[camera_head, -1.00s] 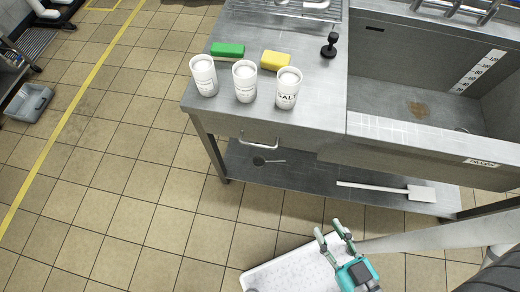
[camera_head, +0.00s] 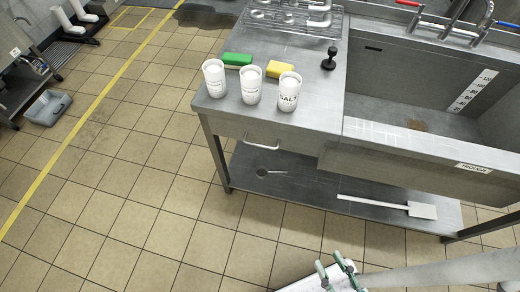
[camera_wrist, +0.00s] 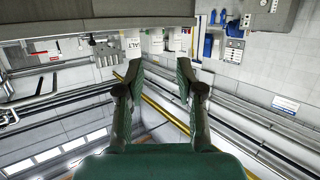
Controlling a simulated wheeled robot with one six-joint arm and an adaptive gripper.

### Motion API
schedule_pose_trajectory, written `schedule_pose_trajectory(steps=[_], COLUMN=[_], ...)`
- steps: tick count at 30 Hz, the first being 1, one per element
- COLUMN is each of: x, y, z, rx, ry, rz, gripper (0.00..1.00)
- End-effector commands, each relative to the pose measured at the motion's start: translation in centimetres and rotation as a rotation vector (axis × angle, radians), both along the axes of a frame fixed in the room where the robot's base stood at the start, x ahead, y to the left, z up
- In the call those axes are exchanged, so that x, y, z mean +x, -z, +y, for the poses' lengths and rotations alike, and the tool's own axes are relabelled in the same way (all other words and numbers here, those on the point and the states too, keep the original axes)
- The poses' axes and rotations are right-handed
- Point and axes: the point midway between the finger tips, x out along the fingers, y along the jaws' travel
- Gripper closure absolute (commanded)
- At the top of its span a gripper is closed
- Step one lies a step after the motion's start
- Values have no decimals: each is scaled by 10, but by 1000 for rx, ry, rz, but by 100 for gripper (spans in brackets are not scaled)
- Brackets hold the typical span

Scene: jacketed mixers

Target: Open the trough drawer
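The trough drawer shows as a handle (camera_head: 262,141) on the front of the steel counter, below the white cups, at the left of the sink. The drawer front looks flush with the counter. The trough (camera_head: 440,110) is the deep steel basin on the right, with a label on its front wall. My gripper (camera_head: 334,273) is at the bottom of the head view, in front of and below the counter, well apart from the handle. Its two green fingers are spread, with nothing between them, and the wrist view (camera_wrist: 158,75) shows the same. The handle is not clear in the wrist view.
Three white cups (camera_head: 251,85), a green sponge (camera_head: 237,59), a yellow sponge (camera_head: 279,69) and a black stopper (camera_head: 329,58) stand on the counter. A white paddle (camera_head: 388,205) lies on the lower shelf (camera_head: 300,187). The tiled floor (camera_head: 150,210) left of the counter is clear.

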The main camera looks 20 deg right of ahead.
Motion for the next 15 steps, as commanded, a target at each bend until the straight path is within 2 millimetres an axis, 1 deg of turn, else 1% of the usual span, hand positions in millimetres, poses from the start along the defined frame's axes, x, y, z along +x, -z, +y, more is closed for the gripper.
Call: schedule_pose_trajectory(steps=[10, 15], x=[14, 27], y=[22, 40], z=[4, 7], rx=[-91, -172], ry=[-53, -95], rz=[15, 28], gripper=[63, 63])
